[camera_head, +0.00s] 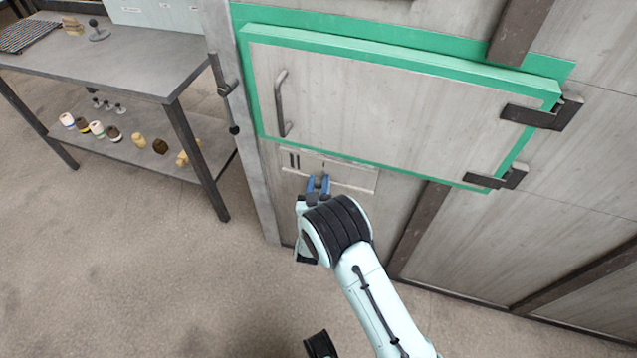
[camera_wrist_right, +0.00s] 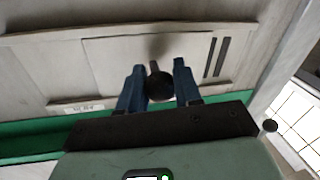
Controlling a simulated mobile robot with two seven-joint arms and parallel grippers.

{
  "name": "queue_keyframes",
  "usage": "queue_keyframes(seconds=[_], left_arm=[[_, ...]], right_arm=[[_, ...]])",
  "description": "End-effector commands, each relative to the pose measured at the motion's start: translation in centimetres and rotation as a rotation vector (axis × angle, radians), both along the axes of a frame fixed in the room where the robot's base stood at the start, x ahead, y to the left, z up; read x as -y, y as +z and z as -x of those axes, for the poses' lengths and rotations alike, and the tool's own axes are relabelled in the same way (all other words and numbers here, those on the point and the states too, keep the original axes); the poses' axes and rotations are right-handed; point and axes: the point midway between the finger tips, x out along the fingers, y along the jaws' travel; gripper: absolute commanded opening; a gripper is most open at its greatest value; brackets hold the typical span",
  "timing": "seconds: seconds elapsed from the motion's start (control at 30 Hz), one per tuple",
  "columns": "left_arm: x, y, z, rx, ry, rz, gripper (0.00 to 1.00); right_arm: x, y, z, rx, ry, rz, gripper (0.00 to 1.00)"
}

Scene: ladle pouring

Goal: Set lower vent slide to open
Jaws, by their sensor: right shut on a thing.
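The lower vent slide (camera_head: 345,176) is a pale panel held between two thin rails, low on the grey furnace wall below the green-framed door. In the right wrist view the vent slide (camera_wrist_right: 120,65) carries a dark round knob (camera_wrist_right: 159,88) on a short stem. Two dark vent slots (camera_head: 293,161) show at the left of the slide; they also show in the right wrist view (camera_wrist_right: 215,57). My right gripper (camera_head: 319,182) has its blue fingers on either side of the knob and is shut on it.
The closed door (camera_head: 390,100) with its handle (camera_head: 282,104) is just above my right gripper. A lever (camera_head: 222,88) hangs on the post at left. A metal table (camera_head: 130,62) with a lower shelf of small items stands further left. The floor in front is clear.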

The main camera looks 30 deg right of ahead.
Motion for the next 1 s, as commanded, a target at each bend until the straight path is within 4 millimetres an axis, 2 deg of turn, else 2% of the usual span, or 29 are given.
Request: queue_keyframes(seconds=[0.23,0.57,0.6,0.63,0.67,1.0], left_arm=[[0.8,1.2,1.5,-0.039,-0.016,0.019,0.58],[0.9,1.1,1.7,-0.044,-0.018,0.022,0.58],[0.9,1.1,1.7,-0.044,-0.018,0.022,0.58],[0.9,1.1,1.7,-0.044,-0.018,0.022,0.58],[0.9,1.1,1.7,-0.044,-0.018,0.022,0.58],[0.9,1.2,1.7,-0.044,-0.018,0.022,0.58]], right_arm=[[2.5,0.1,3.0,-0.004,-0.004,0.002,0.0],[3.0,-0.1,3.5,-0.005,-0.007,0.001,0.0],[3.0,-0.1,3.5,-0.005,-0.008,0.002,0.43],[3.0,-0.1,3.5,-0.005,-0.008,0.002,0.53],[3.0,-0.2,3.5,-0.005,-0.008,0.001,0.58],[2.6,-0.1,3.5,-0.003,-0.003,0.0,0.58]])
